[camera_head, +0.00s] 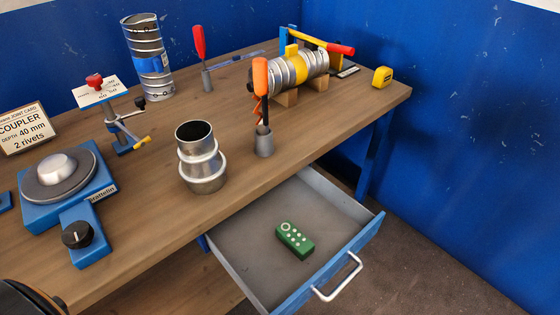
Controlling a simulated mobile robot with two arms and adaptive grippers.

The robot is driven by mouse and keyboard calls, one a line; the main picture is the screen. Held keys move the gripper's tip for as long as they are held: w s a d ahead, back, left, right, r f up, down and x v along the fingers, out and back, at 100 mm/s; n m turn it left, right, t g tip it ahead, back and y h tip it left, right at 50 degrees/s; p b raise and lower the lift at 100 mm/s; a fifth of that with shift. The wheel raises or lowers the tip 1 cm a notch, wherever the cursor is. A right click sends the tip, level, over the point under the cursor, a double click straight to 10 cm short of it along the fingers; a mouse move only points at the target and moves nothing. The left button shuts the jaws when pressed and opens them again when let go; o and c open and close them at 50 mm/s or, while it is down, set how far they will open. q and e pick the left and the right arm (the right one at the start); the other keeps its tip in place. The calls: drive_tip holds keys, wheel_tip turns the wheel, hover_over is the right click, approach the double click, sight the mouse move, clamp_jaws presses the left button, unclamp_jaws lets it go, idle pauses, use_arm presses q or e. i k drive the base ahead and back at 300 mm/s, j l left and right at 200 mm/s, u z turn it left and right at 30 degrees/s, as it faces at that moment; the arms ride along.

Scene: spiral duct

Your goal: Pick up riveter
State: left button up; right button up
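No tool in view is labelled as the riveter. An orange-handled tool (260,76) with dark and orange lower parts stands upright in a small grey holder (264,143) near the table's front edge, before the spiral duct. Its exact type is hard to tell. A tool with a yellow bar and red end (338,49) lies behind and above the duct. Neither of my grippers is in view.
A silver coupler (203,170) stands mid-table. A spiral duct (300,70) lies on wooden blocks; another duct (162,80) stands at the back. A blue turntable device (90,215) is left. An open drawer (232,245) holding a green box (295,240) juts out in front.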

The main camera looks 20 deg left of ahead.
sight(260, 65)
drive_tip(key=l+u, duration=0.4)
drive_tip(key=l, duration=0.2)
drive_tip(key=k+l+u, duration=0.1)
drive_tip(key=l+u, duration=0.35)
drive_tip(key=l, duration=0.15)
